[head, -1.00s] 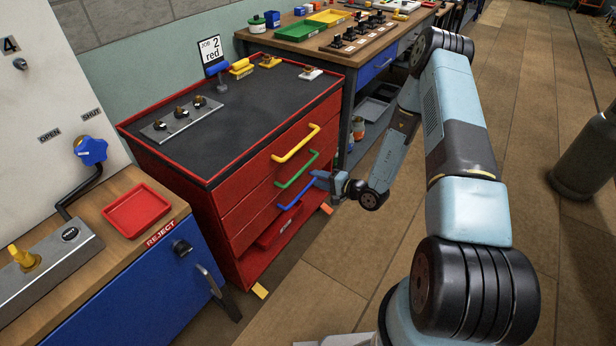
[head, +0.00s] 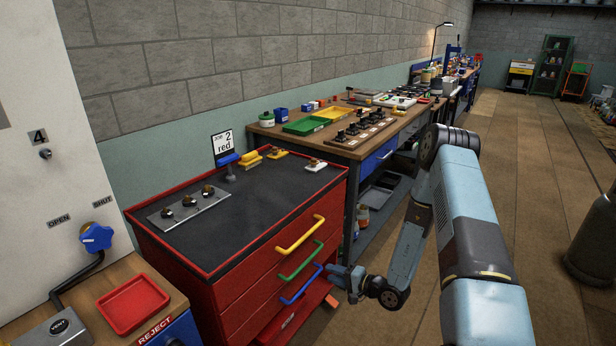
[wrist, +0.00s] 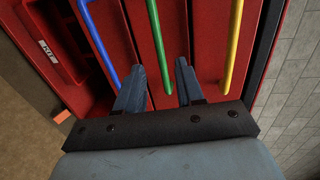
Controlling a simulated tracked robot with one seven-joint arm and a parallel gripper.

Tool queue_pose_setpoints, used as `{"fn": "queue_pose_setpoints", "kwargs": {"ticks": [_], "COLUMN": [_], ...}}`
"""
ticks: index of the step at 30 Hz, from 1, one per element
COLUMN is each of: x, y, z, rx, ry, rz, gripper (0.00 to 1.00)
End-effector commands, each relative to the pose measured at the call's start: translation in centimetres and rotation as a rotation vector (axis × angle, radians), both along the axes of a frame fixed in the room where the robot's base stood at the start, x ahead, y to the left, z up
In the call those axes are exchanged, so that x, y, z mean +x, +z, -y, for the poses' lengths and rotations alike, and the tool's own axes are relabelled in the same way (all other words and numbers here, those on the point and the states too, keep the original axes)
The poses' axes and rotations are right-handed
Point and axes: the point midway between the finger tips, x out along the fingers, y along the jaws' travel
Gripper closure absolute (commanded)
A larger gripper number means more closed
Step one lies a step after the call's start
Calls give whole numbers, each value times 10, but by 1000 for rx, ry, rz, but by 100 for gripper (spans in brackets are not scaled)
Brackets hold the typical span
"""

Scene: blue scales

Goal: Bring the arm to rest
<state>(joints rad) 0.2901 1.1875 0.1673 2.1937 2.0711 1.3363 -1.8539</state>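My gripper (head: 333,276) is in front of the red drawer cabinet (head: 235,298), near the blue handle (head: 301,285). In the wrist view my gripper (wrist: 157,75) has its two fingers spread apart. The green handle (wrist: 158,45) runs between the fingers in that view. The blue handle (wrist: 97,42) is to the left and the yellow handle (wrist: 233,45) to the right. I cannot tell whether the fingers touch a handle; nothing is clamped between them. My arm (head: 470,215) reaches down along the right side of the cabinet.
The cabinet top holds a panel with knobs (head: 188,207) and a "Job 2 red" card (head: 223,145). A red reject tray (head: 133,303) is at lower left. A long workbench (head: 345,153) stands behind. The floor to the right is mostly open.

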Motion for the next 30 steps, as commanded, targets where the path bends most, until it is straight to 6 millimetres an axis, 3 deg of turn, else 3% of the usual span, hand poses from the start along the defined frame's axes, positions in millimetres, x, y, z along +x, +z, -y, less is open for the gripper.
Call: {"fn": "queue_pose_setpoints", "kwargs": {"ticks": [6,14,21,30], "x": [4,-8,-31,-69], "y": [55,134,198,265], "z": [-10,-25,-33,-36], "rx": [17,7,-50,-179], "ry": [116,305,464,625], "rz": [16,11,-10,-52], "gripper": [63,63,63,63]}}
